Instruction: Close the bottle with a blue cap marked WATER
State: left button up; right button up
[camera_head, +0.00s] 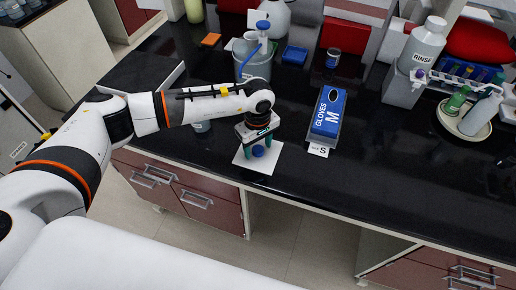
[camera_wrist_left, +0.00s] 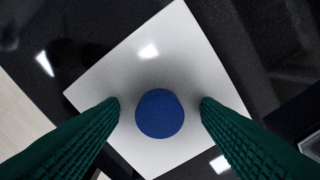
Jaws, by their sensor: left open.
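A round blue cap (camera_head: 258,151) lies on a white square sheet (camera_head: 268,163) near the front edge of the black counter. In the left wrist view the cap (camera_wrist_left: 160,114) sits on the sheet (camera_wrist_left: 150,55), between the two green fingers. My left gripper (camera_head: 257,149) points down over the cap and is open, one finger on each side with gaps between. A small clear vessel (camera_head: 202,126) stands left of the sheet, partly hidden behind my left arm. I cannot read a WATER mark on any bottle. My right gripper is not in view.
A RINSE bottle (camera_head: 423,45) and a round tray (camera_head: 459,127) are at right.

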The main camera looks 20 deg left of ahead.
aim_at(258, 149)
pick_arm(q)
jog(key=c, duration=1)
jog(key=shift+c, duration=0.2)
jog(key=shift+r, duration=0.1)
notch_tip(258, 149, up, 9)
jog(key=b, duration=0.3)
jog(key=shift+r, duration=0.45)
